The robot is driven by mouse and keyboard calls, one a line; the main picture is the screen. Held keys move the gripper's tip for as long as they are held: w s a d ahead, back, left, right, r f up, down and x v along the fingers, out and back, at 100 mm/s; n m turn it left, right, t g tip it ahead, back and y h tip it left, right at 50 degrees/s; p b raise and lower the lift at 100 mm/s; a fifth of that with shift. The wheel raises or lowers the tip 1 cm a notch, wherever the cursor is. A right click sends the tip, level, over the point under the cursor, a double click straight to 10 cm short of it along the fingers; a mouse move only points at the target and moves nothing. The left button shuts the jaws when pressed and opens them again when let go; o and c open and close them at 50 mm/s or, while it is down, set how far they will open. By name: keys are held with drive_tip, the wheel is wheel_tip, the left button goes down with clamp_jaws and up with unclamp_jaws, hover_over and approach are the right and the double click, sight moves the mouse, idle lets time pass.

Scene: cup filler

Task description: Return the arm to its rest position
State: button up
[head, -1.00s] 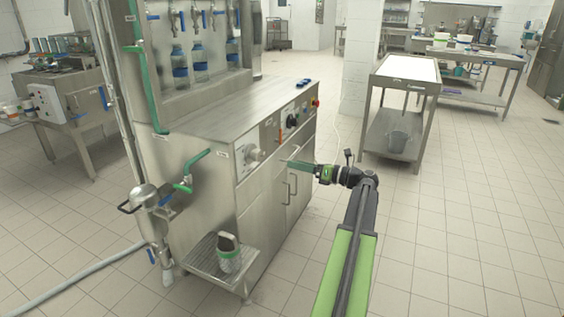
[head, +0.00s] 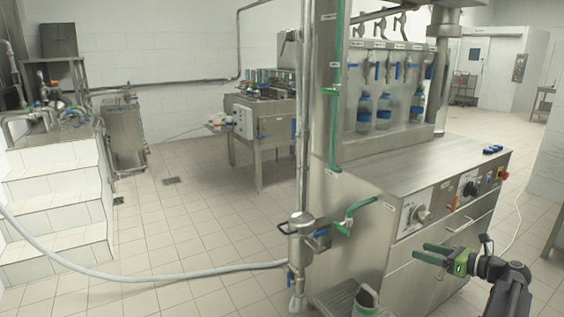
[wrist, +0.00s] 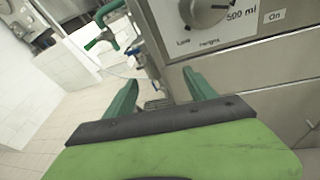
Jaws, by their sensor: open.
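My gripper (head: 421,252) is at the lower right of the head view, in front of the steel filler cabinet (head: 372,235). Its two green fingers stand apart with nothing between them. In the wrist view the open fingers (wrist: 161,80) point toward the cabinet front, below a dial marked 500 ml (wrist: 205,10). Whether a finger touches the cabinet cannot be told. My dark arm runs down out of the frame at the lower right, so most of it is hidden.
A green-handled valve (head: 350,218) sticks out from the cabinet's left side. A small container (head: 366,299) stands on a low grate, cut off below. Blue-banded bottles (head: 384,111) stand under the taps. A grey hose (head: 150,275) crosses the left floor. Tiled steps (head: 55,200) stand far left.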

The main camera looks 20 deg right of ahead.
drive_tip(key=w+a+f+n+g, duration=0.25)
drive_tip(key=a+f+n, duration=0.2)
drive_tip(key=a, duration=0.45)
drive_tip(key=w+a+f+n+g, duration=0.25)
drive_tip(key=a+n, duration=0.25)
drive_tip(key=a, duration=0.4)
drive_tip(key=w+a+f+n+g, duration=0.2)
drive_tip(key=a+f+n+g, duration=0.15)
drive_tip(key=a, duration=0.55)
drive_tip(key=s+a+f+n+g+h, duration=0.3)
drive_tip(key=a+f+n, duration=0.1)
drive_tip(key=a+n, duration=0.65)
drive_tip(key=s+a+f+n+g+h, duration=0.3)
drive_tip(key=a+f+n+h, duration=0.1)
drive_tip(key=a+n, duration=0.7)
wheel_tip(320, 180, up, 25)
drive_tip(key=m+p, duration=0.1)
drive_tip(key=p, duration=2.4)
drive_tip(key=shift+m, duration=0.35)
drive_tip(key=shift+d+t, duration=0.1)
drive_tip(key=shift+t, duration=0.15)
